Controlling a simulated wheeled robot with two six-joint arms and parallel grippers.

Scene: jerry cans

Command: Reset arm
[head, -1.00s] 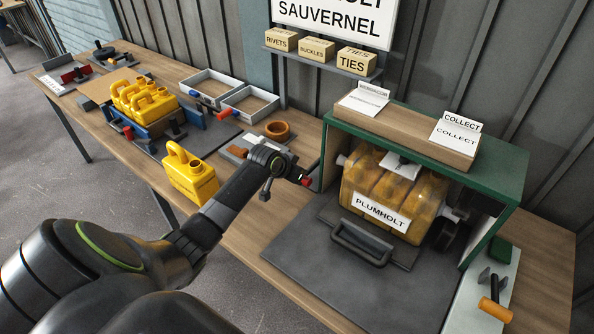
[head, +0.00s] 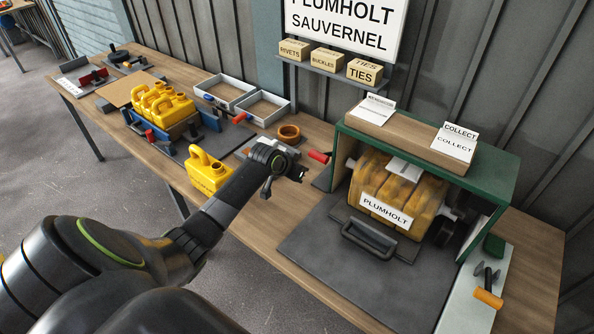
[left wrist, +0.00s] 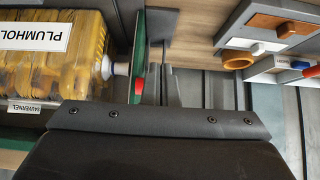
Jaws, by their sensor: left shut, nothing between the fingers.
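My left gripper (head: 297,172) reaches in from the left in the head view, in front of the left side of a green-framed cabinet (head: 424,153). It is shut and empty. A red handle (head: 318,157) lies just beyond its tip, with a small gap in the picture. In the left wrist view the dark gripper parts show beside the cabinet's green side (left wrist: 138,45), with the red handle (left wrist: 138,88) close by. My right gripper is not in view.
A yellow jerry can (head: 208,172) stands on the wooden bench (head: 262,222) behind my left forearm. Several more yellow cans (head: 160,103) sit in a blue fixture. White trays (head: 262,107) and a brown ring (head: 289,133) lie farther back. An orange-handled tool (head: 488,298) lies at right.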

